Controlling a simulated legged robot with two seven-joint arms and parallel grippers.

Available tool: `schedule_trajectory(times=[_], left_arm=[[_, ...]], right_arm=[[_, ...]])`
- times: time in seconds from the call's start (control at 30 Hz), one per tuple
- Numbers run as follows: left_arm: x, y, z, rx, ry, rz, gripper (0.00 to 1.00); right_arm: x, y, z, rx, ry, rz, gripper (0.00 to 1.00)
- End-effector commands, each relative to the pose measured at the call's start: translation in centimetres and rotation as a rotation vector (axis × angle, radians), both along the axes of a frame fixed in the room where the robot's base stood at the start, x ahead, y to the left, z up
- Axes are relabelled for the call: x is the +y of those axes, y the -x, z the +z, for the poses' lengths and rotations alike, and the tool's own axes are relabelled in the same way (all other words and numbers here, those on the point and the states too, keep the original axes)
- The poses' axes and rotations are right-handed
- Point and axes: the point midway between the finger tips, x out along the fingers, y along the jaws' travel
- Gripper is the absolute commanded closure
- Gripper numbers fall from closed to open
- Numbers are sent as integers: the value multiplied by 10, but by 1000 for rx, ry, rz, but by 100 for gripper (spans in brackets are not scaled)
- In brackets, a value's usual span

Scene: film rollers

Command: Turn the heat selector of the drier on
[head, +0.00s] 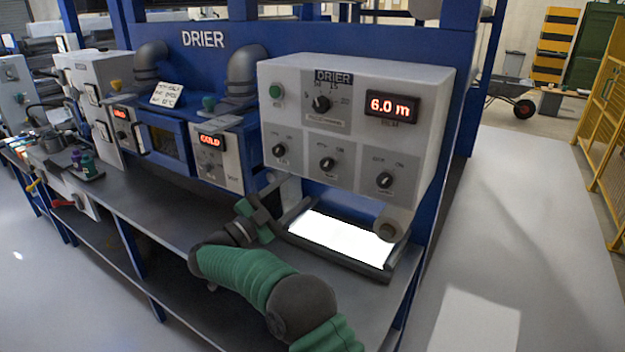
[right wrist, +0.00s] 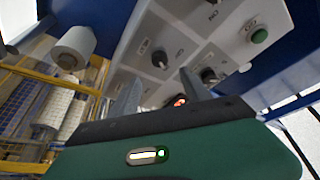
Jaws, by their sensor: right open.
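The drier's white control box (head: 355,130) carries a large upper knob (head: 321,104) and a lower row of three black knobs: left (head: 278,150), middle (head: 327,164) and right (head: 385,180). Their small labels are too blurred to tell which is the heat selector. My right gripper (head: 290,194) is open and empty, below the box's lower left part and apart from the knobs. In the right wrist view its two fingers (right wrist: 160,76) point towards the panel, with a knob (right wrist: 158,59) seen beyond them. My left gripper is out of view.
A smaller unit with a red display (head: 212,141) stands left on the grey bench (head: 185,235).

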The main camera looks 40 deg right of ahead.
Motion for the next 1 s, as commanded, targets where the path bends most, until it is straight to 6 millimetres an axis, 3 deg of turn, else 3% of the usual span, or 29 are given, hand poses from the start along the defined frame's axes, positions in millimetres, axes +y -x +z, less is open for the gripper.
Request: schedule_trajectory(times=[0.1,0.3,0.8,0.9,1.0], left_arm=[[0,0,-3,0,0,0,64],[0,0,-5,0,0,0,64],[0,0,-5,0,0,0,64],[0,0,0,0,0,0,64],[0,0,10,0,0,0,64]], right_arm=[[31,3,-11,2,0,2,45],[60,7,-19,1,-1,-1,45],[64,8,-19,1,0,1,45],[65,-5,-7,13,15,79,45],[76,-41,19,78,56,322,45]])
